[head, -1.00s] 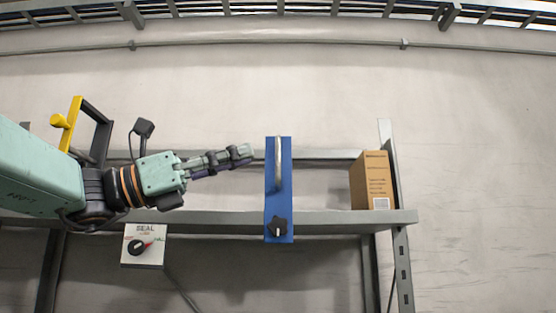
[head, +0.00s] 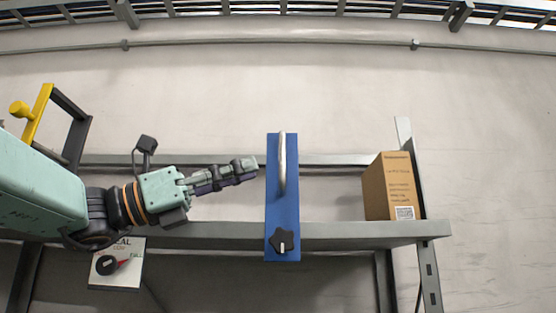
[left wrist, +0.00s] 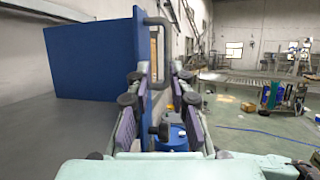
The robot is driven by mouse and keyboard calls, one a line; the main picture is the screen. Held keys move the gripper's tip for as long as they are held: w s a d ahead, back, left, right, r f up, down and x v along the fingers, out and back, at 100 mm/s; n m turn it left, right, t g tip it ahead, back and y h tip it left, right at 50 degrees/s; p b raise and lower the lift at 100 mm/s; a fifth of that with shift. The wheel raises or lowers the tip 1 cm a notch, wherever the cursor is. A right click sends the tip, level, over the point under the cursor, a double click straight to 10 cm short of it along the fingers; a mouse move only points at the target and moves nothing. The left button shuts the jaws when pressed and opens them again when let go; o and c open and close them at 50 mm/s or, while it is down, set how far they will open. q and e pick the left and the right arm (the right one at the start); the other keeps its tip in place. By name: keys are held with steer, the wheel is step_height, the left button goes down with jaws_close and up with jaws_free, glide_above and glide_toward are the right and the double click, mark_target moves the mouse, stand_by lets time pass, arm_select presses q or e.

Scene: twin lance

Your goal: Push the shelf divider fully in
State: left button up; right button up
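The shelf divider (head: 282,215) is a blue upright panel on the grey shelf, with a pale bar handle (head: 282,162) and a black star knob (head: 283,242) on its front edge. Its blue side (left wrist: 92,55) and handle also show in the left wrist view. My left gripper (head: 250,168) points right, with its tips just left of the divider's front edge and a small gap seen in the head view. In the left wrist view its fingers (left wrist: 160,80) stand apart with nothing held between them. My right gripper is in neither view.
A cardboard box (head: 390,188) stands on the shelf (head: 345,232) near the right upright. A white SEAL dial box (head: 118,268) hangs below the shelf, partly behind my left arm. A yellow-handled frame (head: 40,110) is at the left. The shelf between divider and box is clear.

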mark_target(280, 156)
arm_select(q)
steer(key=d+r, duration=0.1)
steer(key=d, duration=0.1)
steer(key=d+p, duration=0.1)
steer(key=d, duration=0.1)
steer(key=d+r, duration=0.1)
steer(key=d, duration=0.1)
steer(key=shift+s+r+p, duration=0.35)
steer(key=shift+s, duration=0.05)
steer(key=shift+w+d, duration=0.2)
steer(key=shift+d, duration=0.05)
steer(key=shift+w, duration=0.45)
steer(key=shift+s+d+r, duration=0.15)
steer(key=shift+s+d, duration=0.2)
steer(key=shift+c, duration=1.8)
steer(key=shift+w, duration=0.2)
jaws_close()
steer(key=shift+a, duration=0.2)
